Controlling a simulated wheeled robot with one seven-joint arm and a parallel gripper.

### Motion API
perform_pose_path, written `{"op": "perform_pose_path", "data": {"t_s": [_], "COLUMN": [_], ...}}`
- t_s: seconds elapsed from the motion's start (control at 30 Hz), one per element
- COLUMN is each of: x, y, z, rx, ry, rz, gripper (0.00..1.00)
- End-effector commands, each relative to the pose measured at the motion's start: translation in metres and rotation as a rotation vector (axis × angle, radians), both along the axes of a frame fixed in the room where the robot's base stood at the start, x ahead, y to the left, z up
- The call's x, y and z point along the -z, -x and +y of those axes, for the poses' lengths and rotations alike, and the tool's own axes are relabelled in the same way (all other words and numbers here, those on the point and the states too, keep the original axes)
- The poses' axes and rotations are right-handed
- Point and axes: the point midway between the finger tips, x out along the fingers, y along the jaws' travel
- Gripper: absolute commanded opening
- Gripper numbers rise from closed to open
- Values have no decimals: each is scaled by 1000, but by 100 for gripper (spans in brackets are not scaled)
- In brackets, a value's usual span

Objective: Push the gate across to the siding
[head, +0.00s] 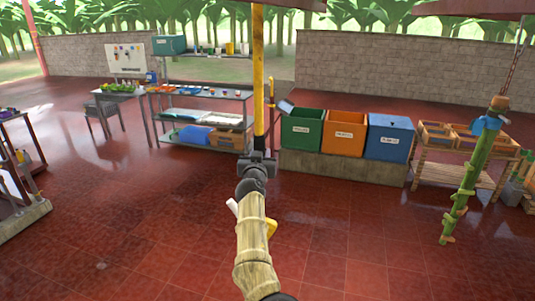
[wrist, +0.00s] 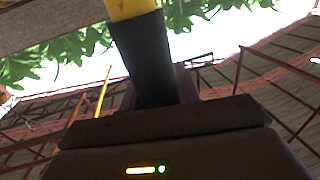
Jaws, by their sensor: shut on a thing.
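A yellow pole (head: 258,75) runs upright from the top edge of the head view down to my gripper (head: 258,157). My gripper is shut on its lower end. In the wrist view, the pole (wrist: 128,8) shows yellow at the top with a black sleeve (wrist: 147,55) below, rising from my gripper (wrist: 158,98). The pole's upper end is out of view, so I cannot see what it joins. I cannot make out the gate or the siding in either view.
A green stem (head: 472,175) hangs from a chain at the right. Behind stand green (head: 302,132), orange (head: 344,135) and blue (head: 388,140) bins, a wooden rack (head: 455,178) and a metal shelf table (head: 200,95).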

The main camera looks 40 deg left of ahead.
Motion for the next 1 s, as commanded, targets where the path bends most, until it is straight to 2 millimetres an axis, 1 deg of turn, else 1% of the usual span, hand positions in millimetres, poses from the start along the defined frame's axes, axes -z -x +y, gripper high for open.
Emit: {"op": "perform_pose_path", "data": {"t_s": [0.53,0.57,0.63,0.67,1.0], "x": [3,3,3,2,1], "y": [2,1,2,2,3], "z": [2,2,2,2,2], "rx": [6,6,6,5,3], "ry": [2,3,2,2,-1], "rz": [3,4,3,4,2], "gripper": [0,36,50,54,54]}}
